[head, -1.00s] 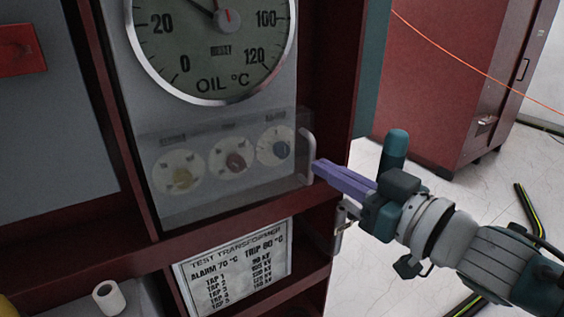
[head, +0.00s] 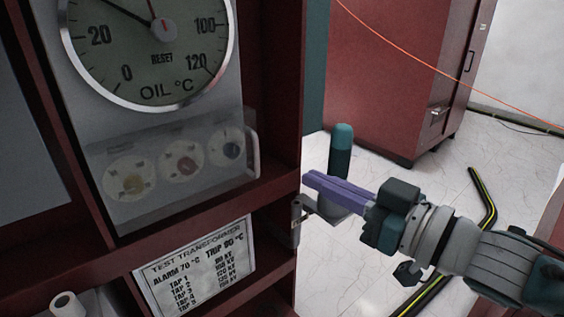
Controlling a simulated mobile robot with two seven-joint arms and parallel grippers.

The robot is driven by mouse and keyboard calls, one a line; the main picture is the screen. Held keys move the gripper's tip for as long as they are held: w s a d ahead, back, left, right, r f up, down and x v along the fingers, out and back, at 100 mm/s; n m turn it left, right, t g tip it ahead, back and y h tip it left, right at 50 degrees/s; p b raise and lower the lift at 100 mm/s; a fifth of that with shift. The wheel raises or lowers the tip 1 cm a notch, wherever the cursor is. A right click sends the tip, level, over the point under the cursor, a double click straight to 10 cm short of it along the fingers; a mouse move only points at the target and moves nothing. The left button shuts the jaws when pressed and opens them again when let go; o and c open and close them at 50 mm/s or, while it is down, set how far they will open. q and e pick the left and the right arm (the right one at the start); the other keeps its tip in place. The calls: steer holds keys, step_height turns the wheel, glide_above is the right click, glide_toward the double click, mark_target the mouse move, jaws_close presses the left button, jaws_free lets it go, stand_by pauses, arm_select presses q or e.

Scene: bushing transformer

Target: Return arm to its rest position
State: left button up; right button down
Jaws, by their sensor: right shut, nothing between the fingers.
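My right gripper (head: 310,180) has purple fingers that are shut with nothing between them. It points left, in front of the right edge of the dark red cabinet (head: 285,75). It is apart from the clear cover (head: 168,172) and the white handle (head: 253,152) at that cover's right side. The cover lies over three round knobs, yellow, red and blue, and looks closed. The right arm comes in from the lower right. My left gripper does not show.
An oil temperature gauge (head: 155,65) sits above the cover and a label plate (head: 197,268) below it. A white roll (head: 67,304) is at the lower left. A second red cabinet (head: 395,75) stands behind. A black and yellow floor strip (head: 480,195) lies right. An orange line (head: 440,72) crosses above.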

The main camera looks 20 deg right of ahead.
steer(key=s+a+f+m+g+h, duration=0.1)
steer(key=s+f+g+h, duration=0.35)
steer(key=s, duration=0.75)
steer(key=s+f+m+g+h, duration=0.1)
steer(key=s+m+g+h, duration=0.1)
steer(key=s+g, duration=0.85)
step_height(320, 180, up, 36)
steer(key=s+t+p, duration=0.1)
steer(key=t+p, duration=0.1)
steer(key=p, duration=3.3)
steer(key=shift+s+f, duration=0.25)
steer(key=shift+s, duration=0.1)
steer(key=shift+a+h, duration=0.1)
steer(key=shift+h, duration=0.15)
